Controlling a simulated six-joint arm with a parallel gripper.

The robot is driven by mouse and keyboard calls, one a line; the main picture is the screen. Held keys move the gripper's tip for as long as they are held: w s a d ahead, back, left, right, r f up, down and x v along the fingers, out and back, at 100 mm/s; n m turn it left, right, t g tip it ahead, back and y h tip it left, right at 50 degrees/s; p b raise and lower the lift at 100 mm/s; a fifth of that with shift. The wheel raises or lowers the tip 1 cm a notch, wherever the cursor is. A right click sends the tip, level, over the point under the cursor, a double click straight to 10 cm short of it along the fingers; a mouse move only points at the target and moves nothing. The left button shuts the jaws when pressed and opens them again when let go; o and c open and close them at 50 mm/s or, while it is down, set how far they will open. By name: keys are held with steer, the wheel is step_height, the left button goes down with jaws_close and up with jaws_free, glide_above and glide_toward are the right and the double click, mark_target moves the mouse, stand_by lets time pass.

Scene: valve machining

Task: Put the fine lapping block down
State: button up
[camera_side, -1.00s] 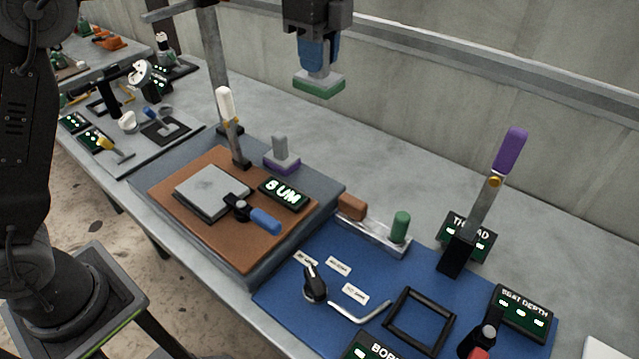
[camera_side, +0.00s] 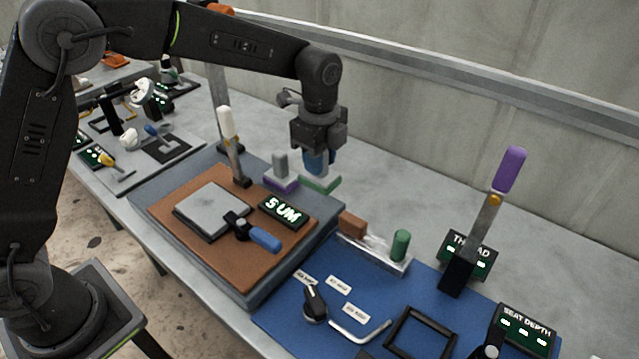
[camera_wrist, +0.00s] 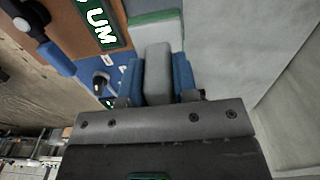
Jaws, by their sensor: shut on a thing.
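My gripper (camera_side: 320,165) has blue fingers and is shut on the upright grey handle of a lapping block (camera_side: 321,184) with a pale top and a green lower layer. In the wrist view the grey handle stands between the blue fingers (camera_wrist: 160,75), and the block's green edge (camera_wrist: 155,16) shows beyond it. The block is level and low over the grey bench, just right of a similar block with a purple base (camera_side: 281,180). I cannot tell whether its underside touches the bench. My fingers hide part of its handle in the side view.
A clear tray (camera_side: 372,250) and a blue mat (camera_side: 290,318) are in front. Bare bench (camera_side: 420,205) lies to the right.

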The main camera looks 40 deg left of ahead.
mark_target(320, 182)
steer(key=shift+f, duration=2.7)
steer(key=shift+f, duration=0.2)
steer(key=o, duration=1)
step_height(320, 182, up, 12)
steer(key=shift+f, duration=0.15)
steer(key=shift+r, duration=0.4)
